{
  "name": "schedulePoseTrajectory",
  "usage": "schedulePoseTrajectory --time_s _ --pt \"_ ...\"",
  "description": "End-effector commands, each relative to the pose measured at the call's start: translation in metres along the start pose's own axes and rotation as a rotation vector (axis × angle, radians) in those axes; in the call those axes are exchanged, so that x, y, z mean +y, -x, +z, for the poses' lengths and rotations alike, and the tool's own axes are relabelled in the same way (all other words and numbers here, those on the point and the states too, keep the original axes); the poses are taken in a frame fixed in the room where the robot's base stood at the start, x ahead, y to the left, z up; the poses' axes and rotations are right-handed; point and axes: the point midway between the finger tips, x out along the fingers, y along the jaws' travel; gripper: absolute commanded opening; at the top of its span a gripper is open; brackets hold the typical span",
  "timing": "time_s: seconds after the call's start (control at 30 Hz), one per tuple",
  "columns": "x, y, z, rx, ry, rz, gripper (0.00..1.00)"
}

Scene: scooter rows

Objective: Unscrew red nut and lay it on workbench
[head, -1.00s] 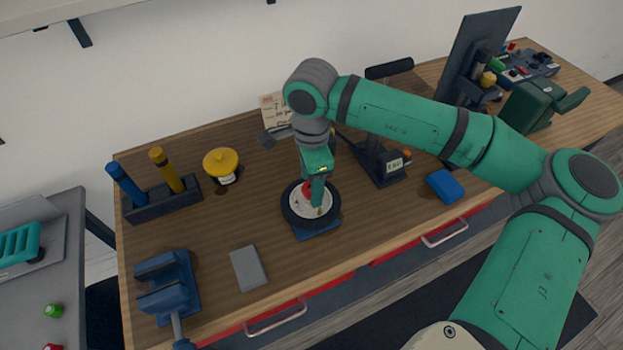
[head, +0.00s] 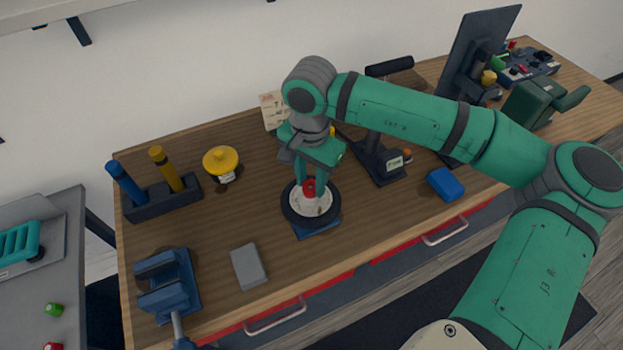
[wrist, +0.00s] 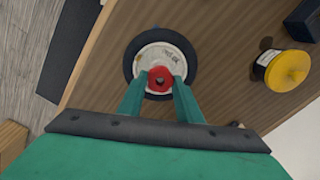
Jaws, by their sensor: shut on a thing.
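The red nut (head: 308,187) sits at the middle of a small black-tyred wheel with a pale hub (head: 298,206). The wheel lies flat on a blue base (head: 318,229) on the workbench (head: 225,212). In the wrist view the red nut (wrist: 160,79) shows its dark centre hole, with a finger on either side. My gripper (head: 317,188) points down over the wheel and is shut on the red nut. From these views I cannot tell whether the nut is still on its thread or slightly lifted.
A yellow-capped container (head: 221,161) and a holder with blue and yellow tools (head: 160,197) stand left. A blue vise (head: 168,284) and a grey block (head: 249,266) are in front. A scale-like device (head: 380,163) and a blue box (head: 445,184) are right. Bare wood lies between.

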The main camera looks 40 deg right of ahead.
Motion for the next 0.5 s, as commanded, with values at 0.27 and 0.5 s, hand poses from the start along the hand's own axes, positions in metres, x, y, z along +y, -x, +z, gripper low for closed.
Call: schedulePoseTrajectory --time_s 0.27,0.5 --pt "-0.0001 -0.0003 0.0015 -0.003 0.314 -0.001 0.1" --pt "0.0 -0.0005 0.0017 -0.004 0.587 -0.001 0.1"
